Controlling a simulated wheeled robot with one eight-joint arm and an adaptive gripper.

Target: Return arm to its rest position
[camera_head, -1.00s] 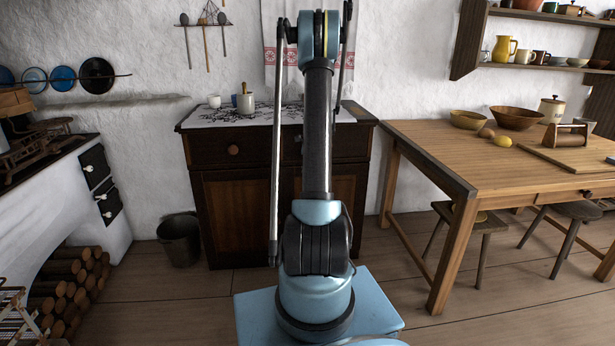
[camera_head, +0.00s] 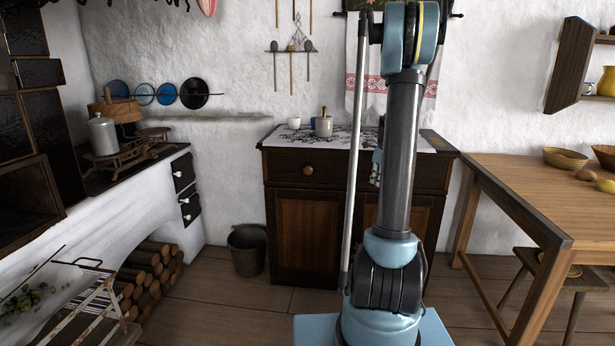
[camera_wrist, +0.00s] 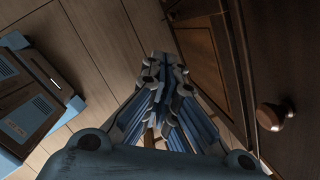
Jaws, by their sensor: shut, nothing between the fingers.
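My arm stands upright in the head view, in front of the dark wooden cabinet (camera_head: 310,230). My gripper (camera_wrist: 160,65) shows in the wrist view with its blue and grey fingers together and nothing between them. It points down toward the floorboards, close beside the cabinet's front. In the head view only a small part of the gripper shows beside the forearm, in front of the cabinet; the rest is hidden by the arm. A round drawer knob (camera_wrist: 275,115) is near the gripper on the right of the wrist view.
The stove (camera_head: 150,195) is on the left, with a lidded pot (camera_head: 103,135) on top and logs (camera_head: 150,275) below. A bucket (camera_head: 248,250) stands by the cabinet. A wooden table (camera_head: 540,195) is on the right.

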